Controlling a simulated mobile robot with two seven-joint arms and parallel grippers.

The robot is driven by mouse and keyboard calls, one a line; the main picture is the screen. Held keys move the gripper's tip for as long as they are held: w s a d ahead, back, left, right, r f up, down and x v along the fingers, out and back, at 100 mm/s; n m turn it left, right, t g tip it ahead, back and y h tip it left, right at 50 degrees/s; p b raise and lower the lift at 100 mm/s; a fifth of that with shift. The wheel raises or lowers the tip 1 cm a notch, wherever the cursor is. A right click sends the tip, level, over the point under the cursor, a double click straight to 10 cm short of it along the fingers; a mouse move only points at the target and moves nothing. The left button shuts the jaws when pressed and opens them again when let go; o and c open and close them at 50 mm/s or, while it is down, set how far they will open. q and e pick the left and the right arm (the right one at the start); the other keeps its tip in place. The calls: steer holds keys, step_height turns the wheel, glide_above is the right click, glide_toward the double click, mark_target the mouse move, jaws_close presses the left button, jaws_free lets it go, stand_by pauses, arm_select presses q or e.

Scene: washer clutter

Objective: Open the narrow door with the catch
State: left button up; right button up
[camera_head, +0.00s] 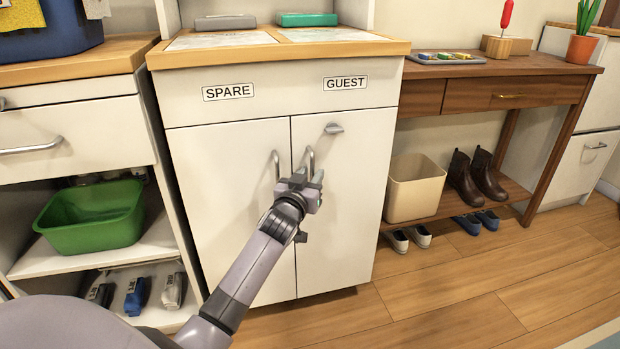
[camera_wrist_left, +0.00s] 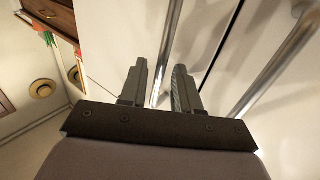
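The white cabinet has two doors under drawers labelled SPARE and GUEST. The right door (camera_head: 345,220) is the narrower one and has a small metal catch (camera_head: 333,128) at its top. It has a curved bar handle (camera_head: 310,158) near the middle seam. The left door (camera_head: 220,200) has a similar handle (camera_head: 276,165). Both doors are shut. My left gripper (camera_head: 309,178) is at the lower end of the right door's handle. In the left wrist view its fingers (camera_wrist_left: 161,88) are apart, with a metal bar (camera_wrist_left: 168,50) seen between them; contact is unclear. My right gripper is out of view.
A green tub (camera_head: 92,215) stands on an open shelf at left. At right a wooden console (camera_head: 480,85) has a cream bin (camera_head: 413,188) and brown boots (camera_head: 475,178) on its low shelf. Shoes (camera_head: 408,238) lie on the floor near the right door. The floor in front is clear.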

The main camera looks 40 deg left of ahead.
arm_select(q)
jaws_close()
stand_by(1.2)
